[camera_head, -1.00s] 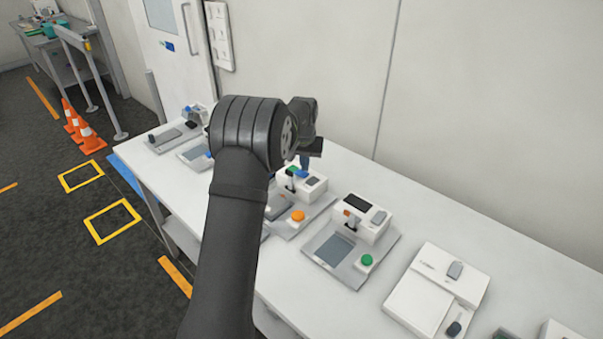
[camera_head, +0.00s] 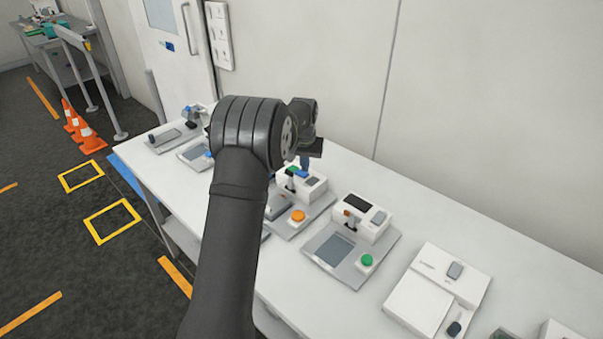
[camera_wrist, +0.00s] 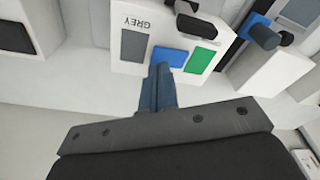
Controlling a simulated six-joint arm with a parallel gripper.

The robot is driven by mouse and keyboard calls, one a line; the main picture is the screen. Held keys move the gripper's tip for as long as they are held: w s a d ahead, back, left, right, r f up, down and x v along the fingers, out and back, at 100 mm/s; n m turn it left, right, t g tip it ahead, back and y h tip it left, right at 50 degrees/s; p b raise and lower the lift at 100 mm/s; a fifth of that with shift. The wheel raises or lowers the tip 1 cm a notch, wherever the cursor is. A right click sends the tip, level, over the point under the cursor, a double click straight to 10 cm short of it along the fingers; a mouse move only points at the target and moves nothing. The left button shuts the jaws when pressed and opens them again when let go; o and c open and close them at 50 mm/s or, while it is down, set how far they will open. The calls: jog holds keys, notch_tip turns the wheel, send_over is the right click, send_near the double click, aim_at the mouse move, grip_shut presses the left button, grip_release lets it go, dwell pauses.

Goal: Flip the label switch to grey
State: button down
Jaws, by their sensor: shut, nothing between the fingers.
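The white switch box (camera_head: 315,188) stands on the bench. In the wrist view its face carries a grey patch (camera_wrist: 133,46) beside the word GREY, a blue patch (camera_wrist: 169,56) in the middle and a green patch (camera_wrist: 201,60) on the right. My gripper (camera_wrist: 161,70) is shut and empty. Its blue fingertips overlap the near edge of the blue patch in the picture; I cannot tell whether they touch. In the head view my gripper (camera_head: 304,164) is just above the box, partly behind my arm.
An orange button (camera_head: 298,216) is on the same unit's base. A similar unit with a green button (camera_head: 367,260) stands to the right, then a white flat device (camera_head: 437,288). More units stand at the bench's far left end. The wall (camera_head: 480,100) is behind the bench.

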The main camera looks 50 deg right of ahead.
aim_at(305, 174)
jog(key=shift+f, duration=0.8)
jog(key=shift+r, duration=3.55)
jog(key=shift+f, duration=0.1)
notch_tip(305, 174, down, 7)
jog(key=shift+r, duration=0.1)
jog(key=shift+r, duration=0.1)
